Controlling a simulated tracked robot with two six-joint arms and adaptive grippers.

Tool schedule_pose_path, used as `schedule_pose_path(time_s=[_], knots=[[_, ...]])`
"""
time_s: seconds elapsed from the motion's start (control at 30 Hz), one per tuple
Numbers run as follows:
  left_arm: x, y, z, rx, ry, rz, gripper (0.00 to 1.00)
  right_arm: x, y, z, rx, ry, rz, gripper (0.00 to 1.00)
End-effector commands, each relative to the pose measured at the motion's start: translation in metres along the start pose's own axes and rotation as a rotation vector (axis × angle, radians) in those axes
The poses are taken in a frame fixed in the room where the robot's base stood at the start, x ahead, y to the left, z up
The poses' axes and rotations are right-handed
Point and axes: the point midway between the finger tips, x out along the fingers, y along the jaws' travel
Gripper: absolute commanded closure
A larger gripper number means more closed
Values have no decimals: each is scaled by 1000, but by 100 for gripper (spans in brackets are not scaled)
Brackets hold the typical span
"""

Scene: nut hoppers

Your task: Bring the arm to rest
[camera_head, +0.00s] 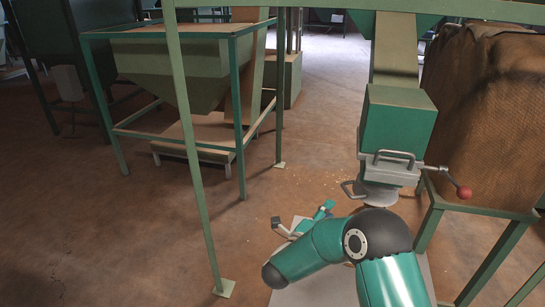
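My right arm, teal with dark joints, comes in from the bottom right and bends to the left below the hopper outlet. My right gripper (284,229) shows only in part, small and grey, behind the arm's teal link. It is below and left of the grey outlet valve (391,169) and apart from it. I cannot tell whether its fingers are open, and I see nothing held in it. My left arm and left gripper are not in view.
A green outlet box (398,120) hangs above the valve, which has handles and a red-knobbed lever (463,191). A green frame post (196,150) stands left of my arm. A full brown sack (490,115) is at right. A hopper (178,72) stands behind. Open floor lies at left.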

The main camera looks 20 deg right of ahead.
Motion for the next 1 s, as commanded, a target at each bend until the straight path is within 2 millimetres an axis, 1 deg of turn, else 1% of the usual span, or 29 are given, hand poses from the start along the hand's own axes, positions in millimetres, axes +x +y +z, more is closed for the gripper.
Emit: schedule_pose_path(time_s=[0.07,0.13,0.17,0.2,0.27,0.3,0.37,0.4,0.47,0.5,0.57,0.6,0.67,0.7,0.77,0.8,0.83,0.87,0.9,1.0], knots=[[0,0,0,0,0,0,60,2,1,-2,-2,5,2,63],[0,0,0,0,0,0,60,8,6,-10,-9,22,7,63],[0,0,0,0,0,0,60,12,10,-14,-15,32,11,63],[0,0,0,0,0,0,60,16,18,-23,-32,47,22,63],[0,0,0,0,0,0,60,18,41,-39,-87,36,50,63],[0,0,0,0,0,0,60,16,62,-42,-132,-22,93,63],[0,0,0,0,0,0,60,5,98,-40,-226,-139,183,63],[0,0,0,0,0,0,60,-6,123,-37,-302,-232,251,63],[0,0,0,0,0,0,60,-30,160,-34,-424,-386,352,63],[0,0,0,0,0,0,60,-51,184,-33,-507,-495,417,63],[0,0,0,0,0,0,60,-86,214,-35,-627,-662,503,63],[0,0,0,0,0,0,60,-111,232,-38,-705,-777,553,63],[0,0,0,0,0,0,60,-150,252,-45,-811,-948,614,63],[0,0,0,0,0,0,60,-175,263,-51,-876,-1061,647,63],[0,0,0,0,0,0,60,-210,273,-61,-962,-1219,677,63],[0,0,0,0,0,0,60,-231,278,-67,-1011,-1316,688,63],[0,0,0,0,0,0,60,-246,280,-73,-1047,-1390,695,63],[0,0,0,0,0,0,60,-260,282,-78,-1080,-1459,696,63],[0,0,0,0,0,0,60,-278,284,-86,-1123,-1553,696,63],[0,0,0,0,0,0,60,-317,284,-107,-1222,-1783,675,63]])
